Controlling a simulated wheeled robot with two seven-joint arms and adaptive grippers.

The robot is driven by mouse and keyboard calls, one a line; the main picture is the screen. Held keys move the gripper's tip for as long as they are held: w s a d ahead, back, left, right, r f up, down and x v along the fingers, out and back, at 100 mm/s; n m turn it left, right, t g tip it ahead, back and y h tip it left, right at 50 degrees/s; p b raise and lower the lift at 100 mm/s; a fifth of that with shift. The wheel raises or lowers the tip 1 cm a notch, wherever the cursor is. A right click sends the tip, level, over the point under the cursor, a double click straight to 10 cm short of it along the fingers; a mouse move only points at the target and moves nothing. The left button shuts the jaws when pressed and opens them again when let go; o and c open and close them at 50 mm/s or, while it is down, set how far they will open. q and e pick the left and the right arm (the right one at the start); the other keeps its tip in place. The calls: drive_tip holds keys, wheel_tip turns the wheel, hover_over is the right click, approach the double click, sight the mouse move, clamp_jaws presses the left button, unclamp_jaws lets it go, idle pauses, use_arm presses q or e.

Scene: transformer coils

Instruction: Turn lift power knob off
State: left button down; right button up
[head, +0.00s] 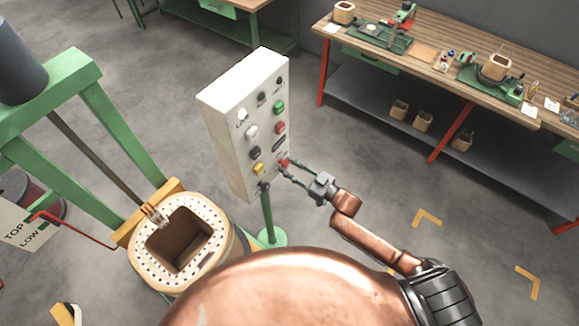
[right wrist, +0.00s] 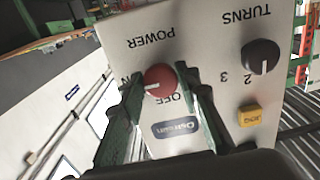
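The red power knob (right wrist: 160,79) is on the white control panel (head: 228,128); it also shows in the head view (head: 284,162), near the panel's lower right edge. The knob's white mark points left, toward a label partly hidden by a finger. My right gripper (head: 287,170) is at the panel. Its fingers are spread, one on each side of the knob (right wrist: 164,98), with gaps visible; contact is not clear. My left gripper is out of view.
A black turns knob (right wrist: 261,57) and a yellow button (right wrist: 249,116) sit near the power knob. The panel stands on a green post (head: 267,215). A coil (head: 180,243) and green frame stand left. A workbench (head: 450,70) is at the back right.

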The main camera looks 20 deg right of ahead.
drive_tip(key=c, duration=0.6)
drive_tip(key=shift+n, duration=0.3)
drive_tip(key=n, duration=0.3)
drive_tip(key=shift+n, duration=0.3)
drive_tip(key=n+b, duration=0.1)
drive_tip(key=n, duration=0.2)
drive_tip(key=shift+d+n, duration=0.1)
drive_tip(key=shift+n, duration=0.2)
drive_tip(key=n+b, duration=0.1)
drive_tip(key=n, duration=0.3)
drive_tip(key=shift+n, duration=0.3)
drive_tip(key=n+b, duration=0.2)
drive_tip(key=n, duration=0.3)
drive_tip(key=shift+w+r+n+b, duration=0.1)
drive_tip(key=shift+n+b, duration=0.2)
drive_tip(key=shift+n, duration=0.1)
